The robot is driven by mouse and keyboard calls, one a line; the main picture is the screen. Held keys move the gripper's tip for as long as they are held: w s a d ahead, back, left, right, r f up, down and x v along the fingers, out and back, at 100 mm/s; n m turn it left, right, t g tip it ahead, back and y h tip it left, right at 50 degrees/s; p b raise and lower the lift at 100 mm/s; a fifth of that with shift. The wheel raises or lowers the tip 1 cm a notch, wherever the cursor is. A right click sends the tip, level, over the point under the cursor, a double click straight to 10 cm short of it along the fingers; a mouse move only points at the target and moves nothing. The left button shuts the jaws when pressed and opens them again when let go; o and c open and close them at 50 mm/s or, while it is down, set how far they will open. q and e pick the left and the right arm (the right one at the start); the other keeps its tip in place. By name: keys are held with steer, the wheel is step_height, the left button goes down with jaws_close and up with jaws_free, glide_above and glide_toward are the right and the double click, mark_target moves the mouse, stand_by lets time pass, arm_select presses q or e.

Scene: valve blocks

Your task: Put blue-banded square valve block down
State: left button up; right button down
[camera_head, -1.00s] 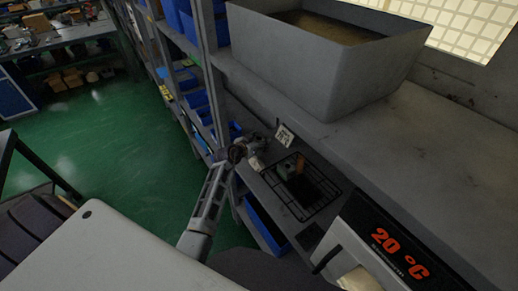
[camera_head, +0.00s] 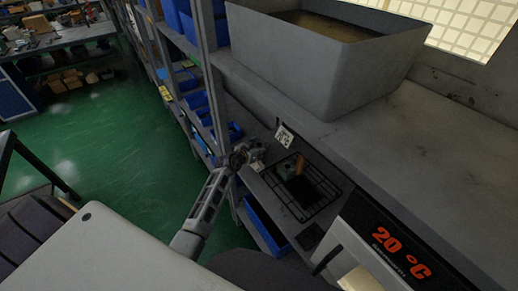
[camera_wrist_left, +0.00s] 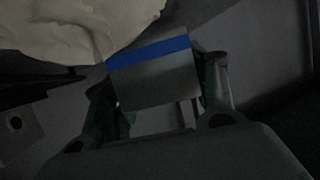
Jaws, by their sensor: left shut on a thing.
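The blue-banded square valve block (camera_wrist_left: 155,77) is grey with a bright blue stripe near its upper edge in the left wrist view. My left gripper (camera_wrist_left: 160,100) is shut on it, with a finger on each side. In the head view my left gripper (camera_head: 246,156) is at the front left end of the lower shelf, left of the black wire rack. The grey thing at its tip is small and dim there, and the blue band cannot be made out. Whether the block touches a surface is unclear. My right gripper is not in view.
The black wire rack (camera_head: 318,199) holds a greenish thing with an orange-brown part (camera_head: 299,165). A small white sign (camera_head: 284,136) stands behind. A 20 °C display (camera_head: 395,245) is at right. A pale crumpled thing (camera_wrist_left: 75,25) lies close by in the wrist view.

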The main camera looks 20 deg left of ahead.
arm_select(q)
steer(key=shift+s+f, duration=0.15)
steer(key=shift+f, duration=0.3)
steer(key=o, duration=1.1)
steer(key=shift+s+d+f, duration=0.1)
steer(key=shift+f, duration=0.1)
steer(key=shift+c, duration=0.2)
steer(key=o, duration=0.4)
steer(key=shift+r, duration=0.15)
steer(key=shift+r, duration=0.1)
steer(key=shift+s+r, duration=0.15)
steer(key=shift+p+v, duration=0.4)
steer(key=shift+v, duration=5.3)
steer(key=shift+r, duration=0.1)
